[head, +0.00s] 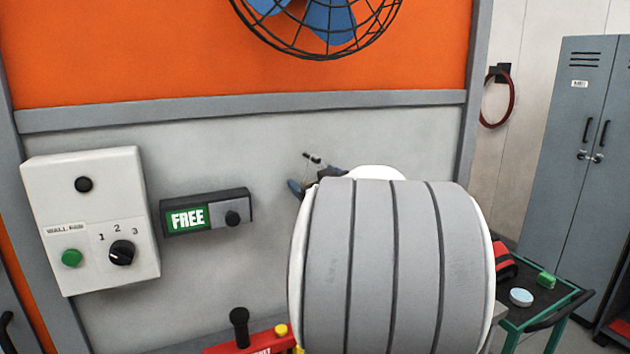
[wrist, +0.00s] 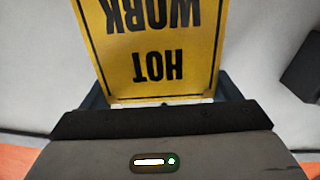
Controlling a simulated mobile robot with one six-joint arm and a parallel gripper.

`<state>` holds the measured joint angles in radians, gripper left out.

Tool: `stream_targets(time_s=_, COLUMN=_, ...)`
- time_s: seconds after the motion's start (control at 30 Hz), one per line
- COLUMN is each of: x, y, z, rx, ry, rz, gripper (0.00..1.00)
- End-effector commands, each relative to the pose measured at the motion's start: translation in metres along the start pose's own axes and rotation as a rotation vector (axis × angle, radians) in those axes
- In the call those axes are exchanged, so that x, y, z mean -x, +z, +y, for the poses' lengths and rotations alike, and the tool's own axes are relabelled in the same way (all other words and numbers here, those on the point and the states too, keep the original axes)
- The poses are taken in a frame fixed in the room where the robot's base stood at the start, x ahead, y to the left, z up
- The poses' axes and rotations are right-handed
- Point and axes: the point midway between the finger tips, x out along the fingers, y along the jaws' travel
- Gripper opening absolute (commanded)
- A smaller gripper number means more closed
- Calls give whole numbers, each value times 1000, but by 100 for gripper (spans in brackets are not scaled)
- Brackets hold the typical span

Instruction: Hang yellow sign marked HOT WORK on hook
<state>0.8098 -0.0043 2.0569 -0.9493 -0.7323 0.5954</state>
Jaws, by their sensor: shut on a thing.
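The yellow sign (wrist: 158,45) with black HOT WORK lettering appears upside down in the wrist view, its far end cut off by the frame. My gripper (wrist: 162,99) is shut on the edge of the sign nearest the HOT line, with blue fingers at both sides. In the head view my gripper (head: 318,185) is mostly hidden behind my grey arm, and the sign cannot be seen. Two small dark pieces (head: 312,158) show against the grey wall panel just above the gripper. I cannot tell whether they are the hook.
A white switch box (head: 91,210) and a dark box with a green FREE label (head: 187,219) are on the wall at left. A caged fan (head: 325,20) is above. At right are a red ring (head: 497,100), lockers (head: 575,170) and a green-framed cart (head: 560,312).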

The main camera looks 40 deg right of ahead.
Motion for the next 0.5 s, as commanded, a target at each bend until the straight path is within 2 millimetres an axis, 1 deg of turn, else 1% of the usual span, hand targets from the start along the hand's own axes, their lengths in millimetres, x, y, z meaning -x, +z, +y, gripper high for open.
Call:
stream_targets(time_s=0.1, x=0, y=1, z=1, rx=-1, ry=2, rz=-2, gripper=60)
stream_targets(time_s=0.13, x=0, y=1, z=1, rx=-1, ry=2, rz=-2, gripper=86)
stream_targets(time_s=0.3, x=0, y=1, z=1, rx=-1, ry=2, rz=-1, gripper=100)
stream_targets(time_s=0.5, x=0, y=1, z=1, rx=-1, ry=2, rz=-1, gripper=100)
